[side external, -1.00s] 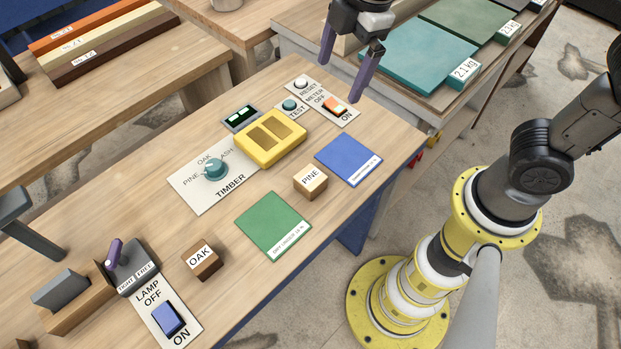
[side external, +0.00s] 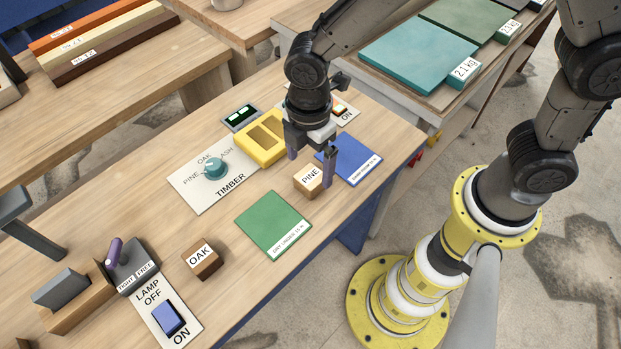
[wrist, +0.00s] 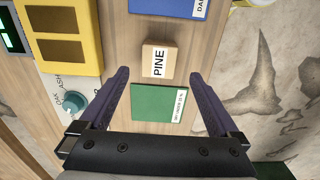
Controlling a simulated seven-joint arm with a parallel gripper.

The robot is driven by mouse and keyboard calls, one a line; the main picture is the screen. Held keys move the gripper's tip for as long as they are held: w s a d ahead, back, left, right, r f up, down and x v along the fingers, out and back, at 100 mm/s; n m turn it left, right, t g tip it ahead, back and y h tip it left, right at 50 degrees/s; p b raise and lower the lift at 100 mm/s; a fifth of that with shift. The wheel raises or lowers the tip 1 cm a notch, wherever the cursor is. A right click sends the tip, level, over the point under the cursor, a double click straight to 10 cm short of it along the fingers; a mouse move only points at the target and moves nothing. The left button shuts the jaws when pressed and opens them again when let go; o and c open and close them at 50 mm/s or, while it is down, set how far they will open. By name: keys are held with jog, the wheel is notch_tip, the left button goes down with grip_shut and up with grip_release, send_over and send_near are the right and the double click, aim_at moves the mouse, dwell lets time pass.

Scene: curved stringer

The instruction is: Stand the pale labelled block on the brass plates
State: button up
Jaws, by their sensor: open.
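The pale block (side external: 309,181) labelled PINE stands on the wooden bench between the green sheet and the blue sheet. It also shows in the wrist view (wrist: 158,60), ahead of the fingertips and between their lines. The brass plates (side external: 266,137) are set in the yellow meter at the back; they also show in the wrist view (wrist: 54,34) at upper left. My gripper (side external: 310,168) is open and empty, its purple fingers above and around the block's place in the side view. In the wrist view my gripper (wrist: 158,78) has its fingers wide apart.
A darker OAK block (side external: 202,261) stands nearer the front left. The green sheet (side external: 273,226) and blue sheet (side external: 352,160) lie flat beside the pale block. The timber dial (side external: 215,169) stands left of the yellow meter. A small display (side external: 240,117) is behind it.

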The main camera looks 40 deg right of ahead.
aim_at(311, 176)
jog(key=shift+w+d+f, duration=0.1)
jog(key=shift+d+f, duration=0.05)
jog(key=shift+f, duration=1.2)
jog(key=shift+d+f, duration=0.1)
jog(key=shift+f, duration=1.25)
jog(key=c, duration=1.5)
jog(key=shift+r, duration=0.1)
